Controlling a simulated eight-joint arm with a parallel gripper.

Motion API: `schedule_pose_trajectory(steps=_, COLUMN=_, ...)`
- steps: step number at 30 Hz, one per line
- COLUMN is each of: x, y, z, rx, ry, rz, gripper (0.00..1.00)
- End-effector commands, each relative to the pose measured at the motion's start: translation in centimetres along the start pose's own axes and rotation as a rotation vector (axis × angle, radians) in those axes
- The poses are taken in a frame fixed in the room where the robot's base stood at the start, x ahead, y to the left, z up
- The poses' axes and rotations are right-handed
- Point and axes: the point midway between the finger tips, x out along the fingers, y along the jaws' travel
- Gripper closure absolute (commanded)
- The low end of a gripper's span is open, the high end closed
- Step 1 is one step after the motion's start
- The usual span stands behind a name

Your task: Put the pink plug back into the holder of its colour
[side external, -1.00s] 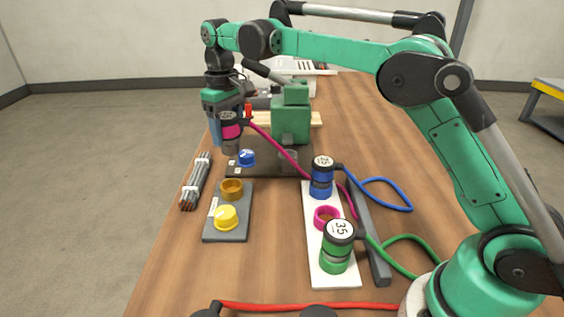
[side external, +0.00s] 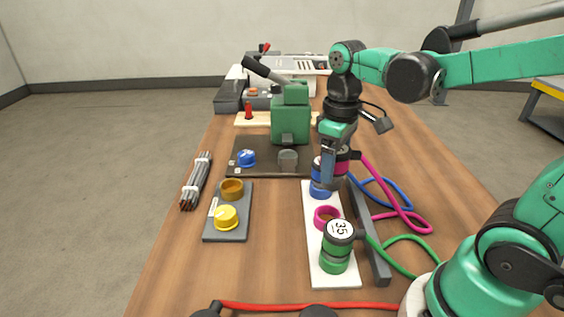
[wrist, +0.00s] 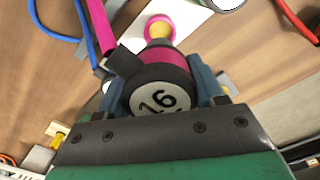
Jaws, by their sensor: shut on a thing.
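The pink plug (side external: 342,161) has a dark cap, labelled 16 in the wrist view (wrist: 163,62), and a pink cable. My gripper (side external: 333,172) is shut on it, with one finger on each side of its body, and holds it above the white holder strip (side external: 315,268). The pink holder (side external: 326,214) is an empty ring, between the blue and green plugs. In the side view the plug is behind and above the holder, near the blue plug.
The blue plug (side external: 319,190) stands on the strip, partly hidden by my gripper. The green plug (side external: 337,250) stands at the near end. A dark grey bar (side external: 376,250) runs along the right side, with cables looping beyond. A grey plate (side external: 228,231) with yellow parts lies left.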

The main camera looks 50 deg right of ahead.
Motion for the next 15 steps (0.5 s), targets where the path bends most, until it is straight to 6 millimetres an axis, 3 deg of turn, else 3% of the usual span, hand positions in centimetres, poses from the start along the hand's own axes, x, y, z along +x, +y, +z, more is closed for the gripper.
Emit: schedule_pose_trajectory(steps=15, x=4.7, y=0.0, z=-0.1, rx=0.0, ry=0.0, rz=0.0, gripper=1.0)
